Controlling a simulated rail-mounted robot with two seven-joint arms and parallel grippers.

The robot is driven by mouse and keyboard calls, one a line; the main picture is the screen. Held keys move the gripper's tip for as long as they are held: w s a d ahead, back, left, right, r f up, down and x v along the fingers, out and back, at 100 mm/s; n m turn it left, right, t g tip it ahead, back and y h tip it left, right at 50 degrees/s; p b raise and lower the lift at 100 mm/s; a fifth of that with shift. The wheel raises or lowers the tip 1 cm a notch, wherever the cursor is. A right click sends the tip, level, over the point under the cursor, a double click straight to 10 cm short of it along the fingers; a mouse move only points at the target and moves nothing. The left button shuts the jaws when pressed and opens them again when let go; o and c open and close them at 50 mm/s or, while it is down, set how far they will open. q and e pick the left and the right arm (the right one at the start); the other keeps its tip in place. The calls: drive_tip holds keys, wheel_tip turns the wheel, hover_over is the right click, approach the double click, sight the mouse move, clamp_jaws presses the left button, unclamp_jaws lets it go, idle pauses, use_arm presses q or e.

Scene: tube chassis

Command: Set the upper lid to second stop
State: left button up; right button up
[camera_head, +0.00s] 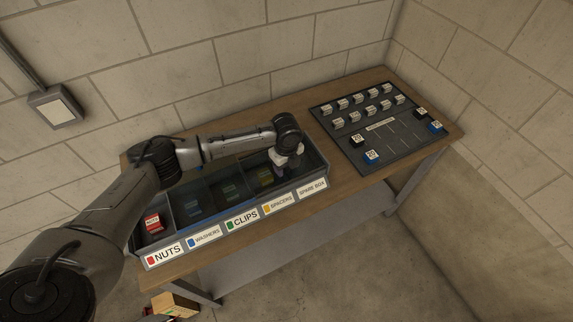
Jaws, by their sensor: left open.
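A long grey bin (218,227) stands on the wooden table. Its front carries labels for nuts, washers, clips, spacers and spare box. A dark see-through lid (215,190) lies over the middle compartments, with dim blue, green and yellow items beneath it. I cannot clearly tell an upper lid from a lower one, nor see the stops. My left gripper (281,171) points down at the bin's right end, above the spare box and spacers labels. It is open; whether it touches a lid is unclear. My right gripper is out of view.
A red item (152,222) shows brightly in the nuts compartment. A dark panel (355,155) with several white labelled blocks and blue and black blocks lies on the table's right side. A small box (175,304) is below the table. Bare wood (345,187) separates bin and panel.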

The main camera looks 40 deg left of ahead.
use_arm(q)
clamp_jaws()
idle(0.4)
